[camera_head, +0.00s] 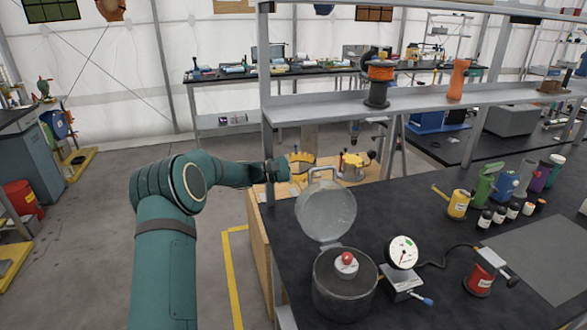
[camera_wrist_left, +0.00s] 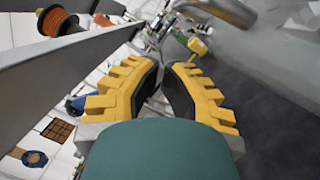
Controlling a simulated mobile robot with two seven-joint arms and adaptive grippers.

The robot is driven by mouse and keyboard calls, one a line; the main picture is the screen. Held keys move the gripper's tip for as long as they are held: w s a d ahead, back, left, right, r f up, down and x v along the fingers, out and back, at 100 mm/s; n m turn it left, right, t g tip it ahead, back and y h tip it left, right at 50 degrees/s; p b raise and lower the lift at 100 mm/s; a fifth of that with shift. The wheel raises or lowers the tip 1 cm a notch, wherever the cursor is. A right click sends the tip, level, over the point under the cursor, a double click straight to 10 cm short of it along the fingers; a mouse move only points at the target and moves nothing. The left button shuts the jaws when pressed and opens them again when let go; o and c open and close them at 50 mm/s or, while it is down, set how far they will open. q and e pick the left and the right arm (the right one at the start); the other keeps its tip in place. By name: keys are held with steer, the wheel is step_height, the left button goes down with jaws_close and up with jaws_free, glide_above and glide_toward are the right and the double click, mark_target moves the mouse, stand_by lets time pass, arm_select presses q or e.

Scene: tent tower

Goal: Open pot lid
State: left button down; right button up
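A grey metal pot (camera_head: 344,300) stands near the front of the black bench, with a red-topped fitting (camera_head: 346,261) showing at its top. Its round, pale, see-through lid (camera_head: 326,212) is hinged at the back and stands raised, nearly upright. The lid handle (camera_head: 322,170) is at its upper edge and shows as a grey bar in the left wrist view (camera_wrist_left: 230,10). My left gripper (camera_head: 303,158), with yellow fingers, is just left of the handle and behind the lid. The wrist view shows a narrow gap between the fingers with nothing in it. My right gripper is out of view.
A pressure gauge (camera_head: 403,252) stands right of the pot. A shelf (camera_head: 430,98) with an orange spool (camera_head: 379,80) runs above the bench behind the lid. A yellow can (camera_head: 458,204) and several bottles are farther right.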

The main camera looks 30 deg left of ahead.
mark_target(323, 186)
arm_select(q)
steer(key=shift+s+d+r, duration=0.85)
steer(key=shift+s+d, duration=0.15)
steer(key=shift+s, duration=0.1)
steer(key=s+d+r+m+b, duration=0.1)
steer(key=b, duration=0.1)
steer(key=s+d+r+m+b, duration=0.1)
steer(key=s+d+b, duration=0.1)
steer(key=s+d+m+b, duration=0.1)
steer(key=d+m+b, duration=0.1)
steer(key=shift+s+r+g+y, duration=0.25)
steer(key=shift+r+g+y, duration=0.05)
steer(key=shift+r, duration=0.1)
steer(key=shift+s+d+r, duration=0.1)
steer(key=shift+s+d, duration=0.05)
steer(key=shift+w, duration=0.2)
